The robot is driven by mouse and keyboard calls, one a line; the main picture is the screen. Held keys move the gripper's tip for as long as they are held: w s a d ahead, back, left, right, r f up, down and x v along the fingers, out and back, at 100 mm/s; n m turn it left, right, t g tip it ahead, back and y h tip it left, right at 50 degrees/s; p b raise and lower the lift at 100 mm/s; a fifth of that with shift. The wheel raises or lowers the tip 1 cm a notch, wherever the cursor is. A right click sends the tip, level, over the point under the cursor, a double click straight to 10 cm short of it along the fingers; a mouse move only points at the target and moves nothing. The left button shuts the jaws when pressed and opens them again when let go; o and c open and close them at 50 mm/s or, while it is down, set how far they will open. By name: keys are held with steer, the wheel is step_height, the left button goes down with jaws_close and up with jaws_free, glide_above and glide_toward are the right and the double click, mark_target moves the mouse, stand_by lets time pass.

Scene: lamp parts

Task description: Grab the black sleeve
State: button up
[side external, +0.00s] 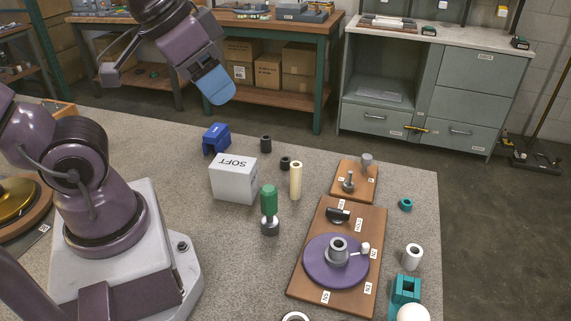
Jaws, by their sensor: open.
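Two black, hollow-looking cylindrical parts stand on the grey table in the side external view. The taller black sleeve (265,144) is just right of the blue bracket, and a shorter black ring (285,163) is in front of it to the right. I cannot tell for certain which one the task names. My gripper (216,86) is open, with blue fingers, raised high to the upper left of both parts and well apart from them. Its finger gap is hard to see from this side, and nothing shows in it.
A blue bracket (216,138), a white SOFT box (234,178), a cream tube (296,180) and a green-handled tool (269,205) stand close around the black parts. Wooden boards with a purple disc (320,272) lie to the right. Bare table separates these groups.

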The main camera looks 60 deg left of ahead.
steer(key=shift+o, duration=0.4)
steer(key=shift+w, duration=0.1)
steer(key=n+h, duration=0.9)
steer(key=n, duration=1.2)
glide_above(289, 161)
steer(key=s+d, duration=0.2)
steer(key=s, duration=0.3)
step_height(289, 161, down, 20)
steer(key=a+f+n+t, duration=0.1)
steer(key=a+f+n, duration=0.1)
steer(key=f, duration=0.1)
steer(key=s+a+f+n+t, duration=0.1)
steer(key=a+f+n+t, duration=0.1)
steer(key=a+f+n, duration=0.1)
steer(key=s+a+f+n+t+y, duration=0.1)
steer(key=a+f+n+t, duration=0.1)
steer(key=a+f, duration=0.1)
steer(key=shift+f+n, duration=0.3)
steer(key=shift+f, duration=0.6)
steer(key=shift+w+f, duration=0.1)
steer(key=shift+f, duration=0.1)
steer(key=x, duration=0.7)
steer(key=shift+f, duration=0.1)
